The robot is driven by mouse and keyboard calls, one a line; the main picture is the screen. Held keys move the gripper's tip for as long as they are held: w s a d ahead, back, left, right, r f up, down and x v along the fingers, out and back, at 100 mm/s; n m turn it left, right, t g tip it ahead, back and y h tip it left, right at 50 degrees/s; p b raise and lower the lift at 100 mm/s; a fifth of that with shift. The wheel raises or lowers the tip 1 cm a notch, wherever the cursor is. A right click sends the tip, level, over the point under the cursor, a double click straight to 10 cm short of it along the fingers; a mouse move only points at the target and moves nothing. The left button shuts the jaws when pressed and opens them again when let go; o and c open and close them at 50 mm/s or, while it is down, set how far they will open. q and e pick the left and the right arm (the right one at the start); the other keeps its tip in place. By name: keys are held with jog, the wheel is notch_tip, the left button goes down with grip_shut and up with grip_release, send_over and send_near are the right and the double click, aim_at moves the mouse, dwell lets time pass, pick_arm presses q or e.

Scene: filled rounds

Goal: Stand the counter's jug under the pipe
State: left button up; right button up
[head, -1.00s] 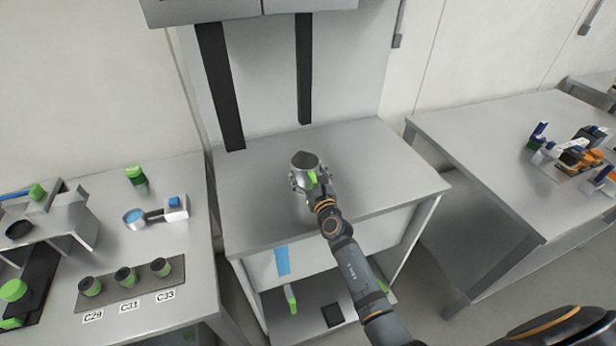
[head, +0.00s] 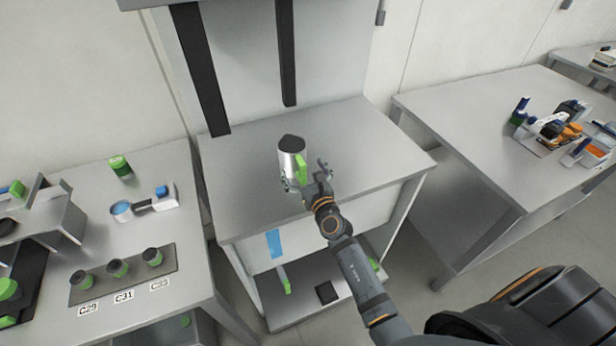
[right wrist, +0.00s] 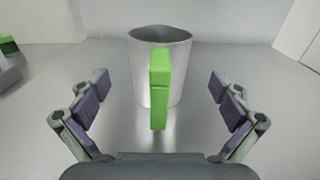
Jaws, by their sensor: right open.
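The jug (head: 290,163) is a silver metal cup with a green handle, standing upright on the middle counter (head: 350,150). Its handle faces my right gripper (head: 306,176). The right gripper is open, just in front of the jug on the handle side. In the right wrist view the jug (right wrist: 175,75) stands ahead, its green handle centred between the spread fingers (right wrist: 160,88), with clear gaps on both sides. I cannot make out a pipe for certain. My left gripper is not in view.
Two black uprights (head: 200,75) rise at the back of the counter under a grey overhead unit (head: 160,3). The right table (head: 460,110) holds coloured items.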

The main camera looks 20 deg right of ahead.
jog(key=s, duration=0.6)
jog(key=shift+d+b, duration=0.1)
jog(key=shift+b, duration=0.3)
jog(key=shift+s, duration=0.2)
